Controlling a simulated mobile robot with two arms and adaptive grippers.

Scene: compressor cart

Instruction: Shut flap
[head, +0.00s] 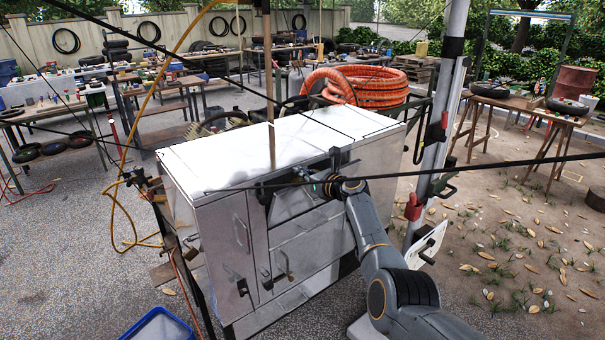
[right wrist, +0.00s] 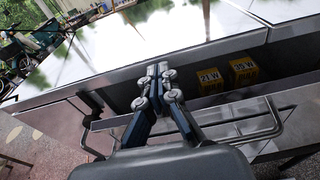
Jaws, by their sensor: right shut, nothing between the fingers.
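The flap (head: 292,204) is a grey metal panel on the upper front of the white compressor cart (head: 240,150). It stands partly open, tilted outward from the front. In the right wrist view the flap (right wrist: 218,131) has a bar handle (right wrist: 250,130), and a dark gap shows behind its upper edge. My right gripper (head: 325,187) is at the flap's upper edge, close under the cart's top. In the right wrist view its fingers (right wrist: 160,75) are shut and empty, pointing at the opening; I cannot tell whether they touch the flap. My left gripper is not in view.
Yellow boxes (right wrist: 243,70) sit inside the compartment behind the flap. Orange hose (head: 355,84) lies coiled behind the cart. A grey upright post (head: 440,120) stands to the right. A blue bin (head: 160,326) is on the ground at the front left. Dark cables cross the head view.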

